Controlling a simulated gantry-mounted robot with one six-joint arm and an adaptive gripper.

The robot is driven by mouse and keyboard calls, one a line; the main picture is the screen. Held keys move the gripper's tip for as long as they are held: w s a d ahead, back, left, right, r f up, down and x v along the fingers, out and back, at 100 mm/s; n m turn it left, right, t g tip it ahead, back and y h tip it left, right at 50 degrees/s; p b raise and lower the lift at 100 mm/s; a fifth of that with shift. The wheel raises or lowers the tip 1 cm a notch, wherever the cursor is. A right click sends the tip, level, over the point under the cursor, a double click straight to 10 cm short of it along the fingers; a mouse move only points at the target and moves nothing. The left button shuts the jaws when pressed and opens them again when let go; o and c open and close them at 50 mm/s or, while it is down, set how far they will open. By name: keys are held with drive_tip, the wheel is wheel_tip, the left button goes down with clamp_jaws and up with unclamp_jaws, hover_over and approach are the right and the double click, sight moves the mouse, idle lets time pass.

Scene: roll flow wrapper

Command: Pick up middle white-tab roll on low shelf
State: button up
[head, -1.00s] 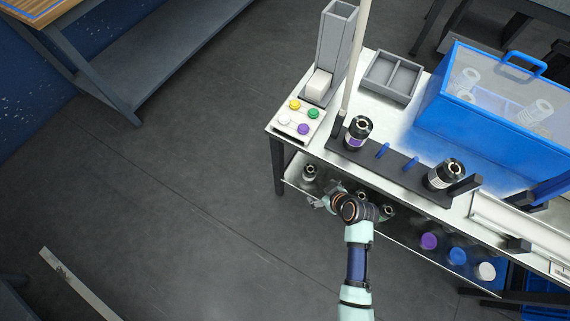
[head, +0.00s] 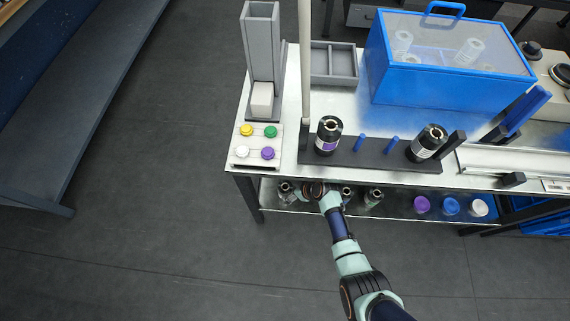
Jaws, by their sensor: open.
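On the low shelf (head: 400,209), dark rolls with pale tops stand in a row under the tabletop's front edge. One roll (head: 286,193) is at the left, one (head: 346,194) is just right of my wrist, and one (head: 373,197) is further right. Their tab colours are too small to tell. My gripper (head: 309,189) is at the low shelf, between the left roll and the roll beside my wrist. It is open, but its fingertips are largely hidden by my wrist and the table edge. I cannot tell whether it touches a roll.
Purple (head: 421,205), blue (head: 451,205) and white (head: 480,206) round pieces sit on the low shelf's right part. Above, the tabletop carries a dark rack (head: 385,157) with two rolls, a button panel (head: 257,145) and a blue box (head: 450,85). Floor in front is clear.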

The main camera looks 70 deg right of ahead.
sight(283, 186)
drive_tip(key=shift+w+d, duration=0.15)
drive_tip(key=shift+w, duration=0.5)
drive_tip(key=b+x, duration=0.3)
drive_tip(key=x, duration=0.1)
drive_tip(key=shift+f+b, duration=0.3)
drive_tip(key=shift+b, duration=0.05)
drive_tip(key=shift+w+d+f, duration=0.15)
drive_tip(key=shift+w, duration=0.15)
drive_tip(key=shift+c, duration=0.4)
clamp_jaws()
